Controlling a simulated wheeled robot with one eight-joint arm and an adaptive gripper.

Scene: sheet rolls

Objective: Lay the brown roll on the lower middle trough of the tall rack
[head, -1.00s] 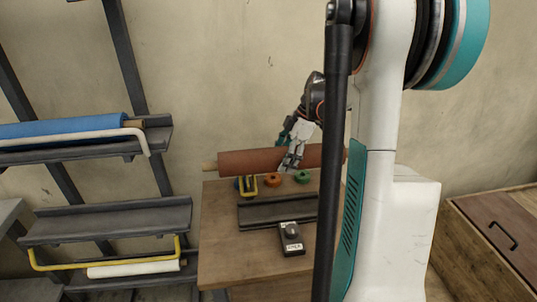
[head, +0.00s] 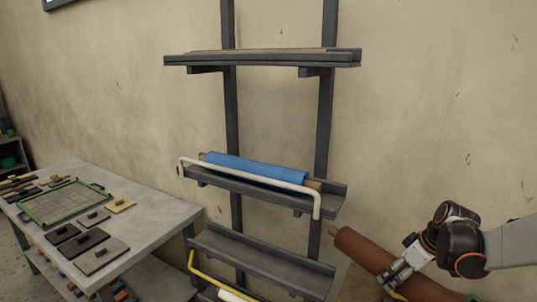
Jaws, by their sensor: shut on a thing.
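The brown roll (head: 365,252) is a reddish-brown cylinder with a wooden core end at its left tip. My gripper (head: 396,280) is shut on it near its middle, at the lower right of the head view. The roll slants down to the right, right of the tall rack (head: 324,105) and apart from it. The lower middle trough (head: 265,262) of the rack is grey and empty. The right end of the roll is partly hidden by my gripper and the picture's edge.
A blue roll (head: 255,170) lies in the trough above, behind a white bar (head: 250,178). A white roll (head: 232,296) with a yellow bar (head: 207,273) shows below. A grey table (head: 150,215) with flat pieces stands left; a wooden top (head: 358,284) is under the brown roll.

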